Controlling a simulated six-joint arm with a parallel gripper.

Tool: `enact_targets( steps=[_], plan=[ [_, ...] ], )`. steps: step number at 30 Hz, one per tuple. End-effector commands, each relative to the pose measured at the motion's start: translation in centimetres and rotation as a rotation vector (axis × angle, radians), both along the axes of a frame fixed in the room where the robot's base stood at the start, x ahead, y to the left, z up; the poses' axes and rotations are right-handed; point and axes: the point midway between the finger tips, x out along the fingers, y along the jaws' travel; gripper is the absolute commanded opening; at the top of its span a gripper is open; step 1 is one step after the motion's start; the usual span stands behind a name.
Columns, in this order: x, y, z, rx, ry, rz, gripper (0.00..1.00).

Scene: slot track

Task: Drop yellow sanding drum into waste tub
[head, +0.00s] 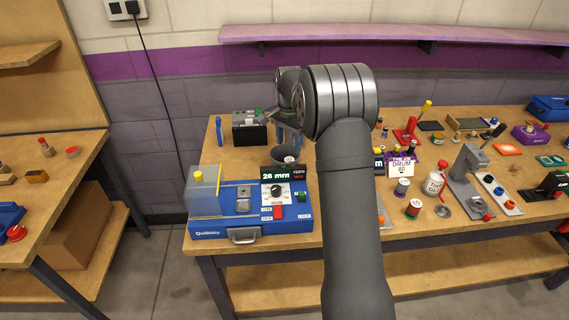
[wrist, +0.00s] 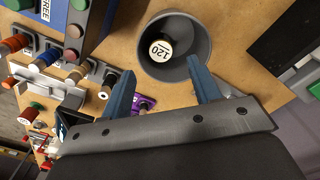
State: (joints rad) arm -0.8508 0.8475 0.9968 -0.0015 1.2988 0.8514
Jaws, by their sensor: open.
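The grey waste tub (wrist: 203,38) stands on the bench below my gripper in the wrist view; in the head view the tub (head: 285,153) is partly hidden by my gripper. A round drum (wrist: 160,48) with a white top marked 120 lies inside the tub; its side colour is hard to tell. My gripper (wrist: 160,68) is open, its two blue fingers apart with nothing between them, over the near rim of the tub. A yellow cylinder (head: 198,176) shows behind a clear guard on the blue machine in the head view.
The blue machine (head: 250,226) with a dial and a 26 mm display stands in front of the tub. A black box (head: 249,132) is behind it.

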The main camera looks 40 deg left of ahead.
Motion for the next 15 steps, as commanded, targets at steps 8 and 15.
enact_targets(
  steps=[8,15],
  plan=[
    [0.1,0.1,4.5,0.005,-0.004,0.000,0.57],
    [0.1,0.1,10.5,0.005,-0.004,0.000,0.57]
  ],
)
